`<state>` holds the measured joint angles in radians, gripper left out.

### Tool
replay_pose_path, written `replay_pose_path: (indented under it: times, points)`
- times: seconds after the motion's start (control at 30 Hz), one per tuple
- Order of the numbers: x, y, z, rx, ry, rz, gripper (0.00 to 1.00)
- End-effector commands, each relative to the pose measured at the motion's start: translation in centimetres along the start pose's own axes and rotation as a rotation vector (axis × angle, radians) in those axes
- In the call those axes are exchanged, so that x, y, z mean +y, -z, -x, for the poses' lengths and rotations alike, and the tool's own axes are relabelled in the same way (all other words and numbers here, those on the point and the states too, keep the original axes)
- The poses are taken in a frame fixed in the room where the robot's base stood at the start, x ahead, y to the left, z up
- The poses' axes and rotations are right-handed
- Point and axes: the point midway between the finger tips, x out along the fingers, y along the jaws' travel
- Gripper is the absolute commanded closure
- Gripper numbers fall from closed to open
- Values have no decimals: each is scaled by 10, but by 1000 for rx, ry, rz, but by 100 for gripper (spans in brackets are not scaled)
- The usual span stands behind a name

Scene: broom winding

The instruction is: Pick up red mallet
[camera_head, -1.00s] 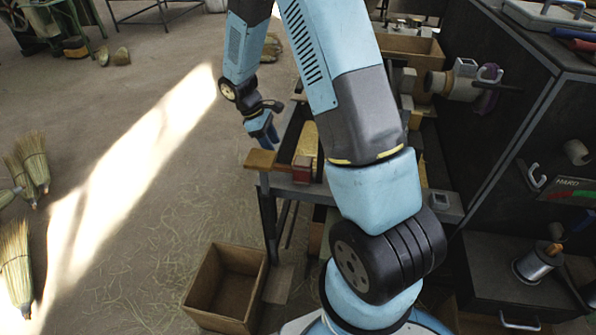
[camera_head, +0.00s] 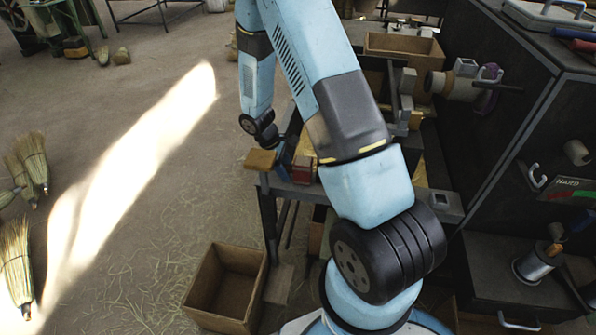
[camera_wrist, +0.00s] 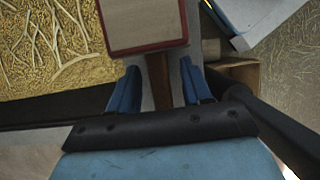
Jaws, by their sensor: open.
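The red mallet shows in the wrist view as a block-shaped head (camera_wrist: 145,24) with a pale face and red edges. Its brown wooden handle (camera_wrist: 158,82) runs down from the head towards my palm. My gripper (camera_wrist: 159,68) is open, with one blue finger on each side of the handle. I cannot tell whether either finger touches it. My forearm and wrist partly cover that area, and the fingers are hard to make out there.
The workbench (camera_head: 447,205) bears straw, shown beside the mallet in the wrist view (camera_wrist: 45,45). An open wooden box (camera_head: 222,285) stands on the floor. A dark cabinet (camera_head: 490,130) bounds the right.

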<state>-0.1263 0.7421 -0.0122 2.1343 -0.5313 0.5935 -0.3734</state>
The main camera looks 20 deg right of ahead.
Motion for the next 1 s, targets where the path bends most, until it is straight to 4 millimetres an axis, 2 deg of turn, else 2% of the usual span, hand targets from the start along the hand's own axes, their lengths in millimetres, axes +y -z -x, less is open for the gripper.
replay_pose_path:
  times: [0.27, 0.77, 1.0]
  points:
    - [0, 0, -3, 0, 0, 0, 51]
    - [0, 0, -2, 0, 0, 1, 99]
    - [0, 0, -2, 0, 0, 1, 100]
